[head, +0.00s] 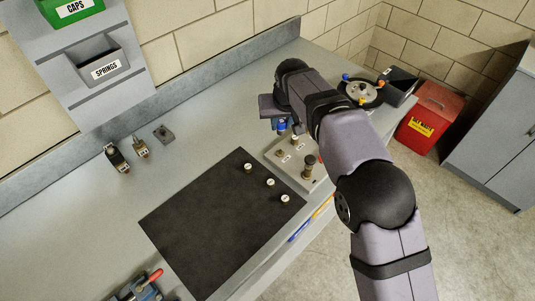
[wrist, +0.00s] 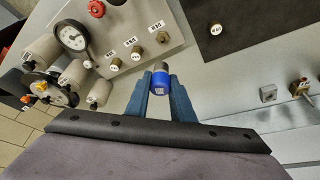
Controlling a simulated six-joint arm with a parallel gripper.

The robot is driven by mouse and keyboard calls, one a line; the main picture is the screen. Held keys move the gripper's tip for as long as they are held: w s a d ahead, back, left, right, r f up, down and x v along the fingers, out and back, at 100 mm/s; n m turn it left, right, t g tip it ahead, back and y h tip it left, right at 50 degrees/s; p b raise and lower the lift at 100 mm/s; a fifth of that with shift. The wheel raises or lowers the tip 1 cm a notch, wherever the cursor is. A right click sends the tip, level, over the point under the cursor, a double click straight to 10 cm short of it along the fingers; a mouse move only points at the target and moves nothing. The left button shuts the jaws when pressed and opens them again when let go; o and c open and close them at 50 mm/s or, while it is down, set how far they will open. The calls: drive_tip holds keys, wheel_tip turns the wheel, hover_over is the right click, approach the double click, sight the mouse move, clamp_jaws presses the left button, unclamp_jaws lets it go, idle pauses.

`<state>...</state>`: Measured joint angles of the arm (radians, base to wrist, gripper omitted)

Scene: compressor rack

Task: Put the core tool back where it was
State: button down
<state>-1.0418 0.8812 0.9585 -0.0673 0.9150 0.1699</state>
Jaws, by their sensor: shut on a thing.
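My gripper (wrist: 160,82) is shut on a short blue cylinder with a pale printed patch and a dark end, which looks like the core tool (wrist: 158,88). The tool sits between the two blue fingers in the wrist view. In the head view my gripper (head: 279,121) is above the far end of the bench, by a grey panel, and a bit of the blue tool (head: 282,126) shows under it. The arm hides part of this area. I cannot tell which spot the tool came from.
The grey panel (wrist: 178,20) carries a gauge (wrist: 72,36), a red knob (wrist: 96,8) and labelled brass fittings. Fittings (head: 118,158) stand at back left. A vise (head: 137,291) is at front left; a red bin (head: 428,118) stands right.

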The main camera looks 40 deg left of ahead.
drive_tip(key=shift+s+a+r+b, duration=0.15)
drive_tip(key=shift+a+r, duration=0.1)
drive_tip(key=shift+r, duration=0.2)
drive_tip(key=shift+s+a+r+b, duration=0.15)
drive_tip(key=shift+a+r, duration=0.05)
drive_tip(key=shift+r, duration=0.2)
drive_tip(key=s+d+f+n+g+b, duration=0.1)
drive_tip(key=s+d+f+n+g, duration=0.15)
drive_tip(key=s+n, duration=0.65)
drive_tip(key=s+d+f+n+g, duration=0.1)
drive_tip(key=s+d+n+g, duration=0.25)
drive_tip(key=s+n, duration=0.55)
drive_tip(key=shift+h, duration=0.4)
drive_tip(key=shift+w+f+p, duration=0.2)
drive_tip(key=shift+f+p, duration=1.35)
drive_tip(key=shift+f, duration=3.65)
drive_tip(key=shift+f, duration=0.15)
drive_tip(key=c, duration=1.5)
unclamp_jaws()
drive_tip(key=shift+c, duration=0.2)
